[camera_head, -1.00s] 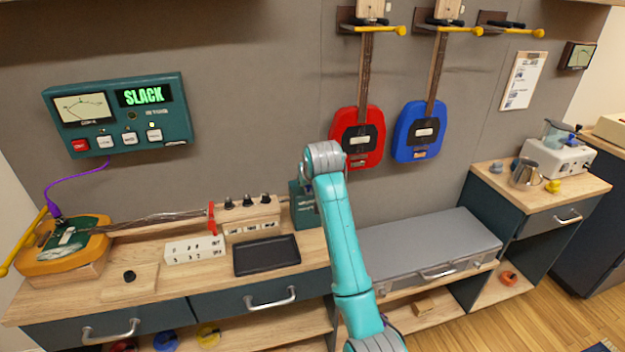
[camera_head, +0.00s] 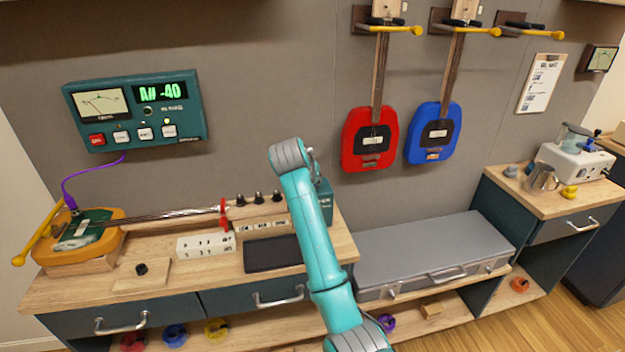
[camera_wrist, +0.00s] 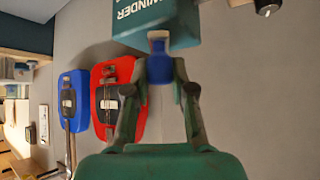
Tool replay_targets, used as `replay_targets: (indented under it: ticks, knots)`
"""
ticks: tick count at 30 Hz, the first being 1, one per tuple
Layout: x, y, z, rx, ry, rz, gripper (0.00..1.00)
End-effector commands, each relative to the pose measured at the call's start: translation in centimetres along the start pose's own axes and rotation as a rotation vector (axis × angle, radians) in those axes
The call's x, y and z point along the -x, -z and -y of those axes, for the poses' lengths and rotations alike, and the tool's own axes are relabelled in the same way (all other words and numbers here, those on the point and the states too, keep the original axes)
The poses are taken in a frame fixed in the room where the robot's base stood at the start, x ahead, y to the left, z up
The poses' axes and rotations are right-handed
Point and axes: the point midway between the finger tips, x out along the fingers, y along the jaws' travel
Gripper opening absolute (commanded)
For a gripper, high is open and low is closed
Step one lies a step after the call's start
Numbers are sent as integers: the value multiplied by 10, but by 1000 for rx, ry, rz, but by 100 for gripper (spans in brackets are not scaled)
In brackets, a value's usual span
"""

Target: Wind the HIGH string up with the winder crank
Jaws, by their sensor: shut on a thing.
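The teal winder box (camera_head: 326,203) stands at the bench's right end, partly hidden by my arm. It also shows, lettered "WINDER", in the wrist view (camera_wrist: 140,22). My gripper (camera_wrist: 159,82) is shut on the blue crank handle (camera_wrist: 159,69) in front of the box. In the head view my arm hides the fingers and handle. An orange guitar (camera_head: 112,232) lies on the bench at left, its neck and strings (camera_head: 165,215) running right to a red piece (camera_head: 224,216) and a block with black knobs (camera_head: 259,198). The wall tuner screen (camera_head: 166,90) seems to read "A# -40".
A black tray (camera_head: 270,254) and a white numbered block (camera_head: 205,245) lie on the bench. Red (camera_head: 368,138) and blue (camera_head: 433,134) guitars hang on the wall. A grey case (camera_head: 430,250) lies right of the bench. The wall above the tuner is clear.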

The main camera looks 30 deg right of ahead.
Motion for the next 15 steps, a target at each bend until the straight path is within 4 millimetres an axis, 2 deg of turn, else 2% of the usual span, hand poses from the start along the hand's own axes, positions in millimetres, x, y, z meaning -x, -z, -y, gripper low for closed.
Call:
replay_targets:
  ticks: [8, 9, 11, 12, 15]
  knots:
    - [0, 0, 0, 1, 1, -1, 0]
    - [0, 0, 0, 1, 2, -1, 31]
    - [0, 0, 0, 1, 1, 0, 46]
    - [0, 0, 0, 1, 1, 0, 50]
    - [0, 0, 0, 1, 1, 0, 50]
